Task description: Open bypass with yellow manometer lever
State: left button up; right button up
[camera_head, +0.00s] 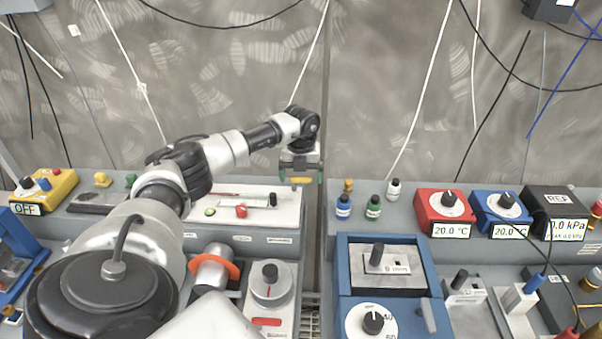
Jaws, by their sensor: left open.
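My left arm reaches from the lower left to the middle of the view. Its gripper (300,176) points down, open, above the right end of the left bench. A small yellow-orange piece (301,181) shows between or just behind its fingertips; I cannot tell whether it is the lever or whether the fingers touch it. A yellow box (52,190) with an "OFF" display and blue and red knobs stands at the far left. A small yellow knob (103,179) is on the left bench. No part is clearly readable as the bypass. My right gripper is not in view.
A light panel (240,198) with red, green and black knobs lies below the gripper. Red (436,211) and blue (492,213) dial boxes and a black "kPa" box (541,203) stand at right. A blue frame (343,262) is in front. Cables hang along the wall.

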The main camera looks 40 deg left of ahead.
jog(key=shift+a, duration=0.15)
pick_arm(q)
jog(key=c, duration=0.9)
jog(key=shift+c, duration=0.2)
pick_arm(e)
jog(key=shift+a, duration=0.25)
